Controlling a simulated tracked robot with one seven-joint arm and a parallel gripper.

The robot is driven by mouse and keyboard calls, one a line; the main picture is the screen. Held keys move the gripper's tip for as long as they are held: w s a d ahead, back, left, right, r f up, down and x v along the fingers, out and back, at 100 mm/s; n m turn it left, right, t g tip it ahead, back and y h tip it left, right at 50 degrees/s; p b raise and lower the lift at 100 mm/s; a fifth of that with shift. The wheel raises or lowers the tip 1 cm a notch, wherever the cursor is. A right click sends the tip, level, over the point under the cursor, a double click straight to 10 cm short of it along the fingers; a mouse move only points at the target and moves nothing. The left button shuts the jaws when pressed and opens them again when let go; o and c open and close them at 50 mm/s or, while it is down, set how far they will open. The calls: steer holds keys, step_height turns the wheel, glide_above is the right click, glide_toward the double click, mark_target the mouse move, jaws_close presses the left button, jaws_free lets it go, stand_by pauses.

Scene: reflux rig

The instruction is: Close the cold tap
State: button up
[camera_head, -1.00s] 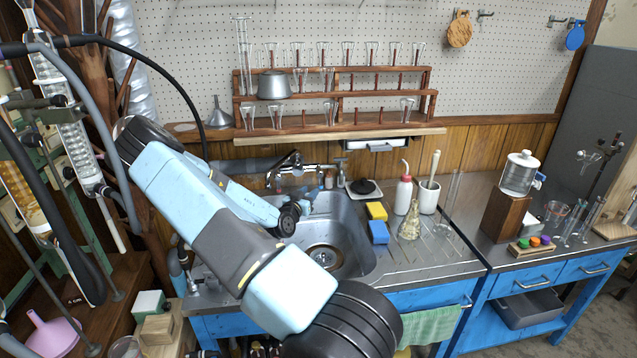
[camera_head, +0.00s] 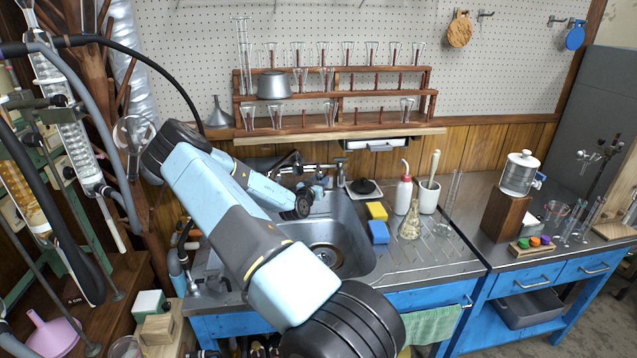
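The chrome tap fitting (camera_head: 325,168) is on the wall side above the steel sink (camera_head: 352,225). Its right-hand valve (camera_head: 341,163) shows clear of my arm. The left part of the fitting is partly hidden behind my wrist and dark parts in front of it. I cannot tell which valve is the cold one or how far it is turned.
A yellow sponge (camera_head: 376,211) and a blue sponge (camera_head: 379,232) lie at the sink's right rim. A conical flask (camera_head: 411,225), a wash bottle (camera_head: 403,194) and a white pot (camera_head: 429,196) stand further right. A wooden glassware rack (camera_head: 385,116) hangs above.

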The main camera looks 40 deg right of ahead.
jaws_close()
steer(key=shift+w+a+m, duration=0.2)
steer(key=shift+m, duration=0.1)
stand_by(0.4)
steer(key=shift+c, duration=0.6)
jaws_free()
steer(key=shift+o, duration=0.6)
steer(key=shift+s, duration=0.1)
steer(key=v, duration=1.3)
steer(key=shift+a+r, duration=0.25)
steer(key=shift+a, duration=0.05)
steer(key=shift+s, duration=0.1)
